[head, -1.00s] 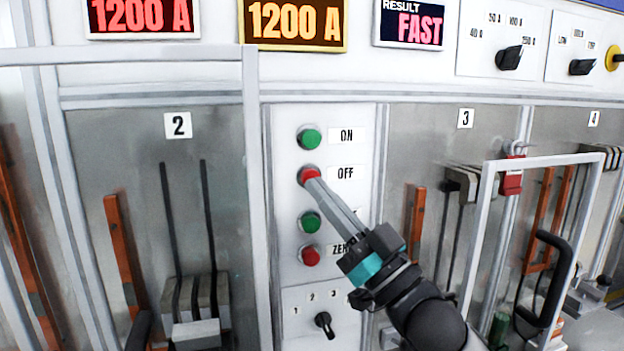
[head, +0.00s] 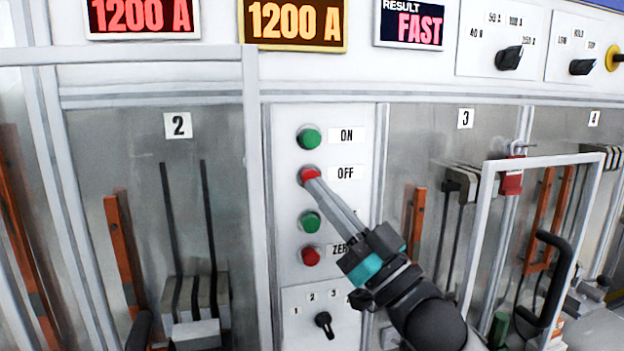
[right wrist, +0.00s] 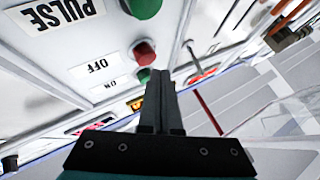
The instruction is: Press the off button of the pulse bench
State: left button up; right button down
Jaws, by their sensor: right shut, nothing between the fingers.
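The red OFF button (head: 308,174) sits on the white button panel (head: 285,265), beside the OFF label (head: 345,173). My right gripper (head: 313,181) is shut and empty. Its fingertips are at the lower edge of the OFF button in the head view; I cannot tell whether they touch it or how far it is pressed. In the right wrist view the red button (right wrist: 144,52) shows just beyond the closed fingertips (right wrist: 158,74). The green ON button (head: 309,137) is above. My left gripper is not in view.
A green button (head: 310,222) and a red ZERO button (head: 309,256) are below, with a rotary knob (head: 324,321) under them. Displays above read 1200 A (head: 292,24) and FAST (head: 417,30). A white frame with a black handle (head: 546,280) juts out at the right.

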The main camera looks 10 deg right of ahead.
jog(key=shift+w, duration=0.1)
dwell(0.3)
jog(key=shift+w, duration=0.35)
jog(key=shift+w, duration=0.5)
dwell(0.7)
jog(key=shift+s+p, duration=0.1)
jog(key=shift+p, duration=0.2)
jog(key=shift+s, duration=0.85)
jog(key=s+p, duration=0.1)
jog(key=s, duration=0.4)
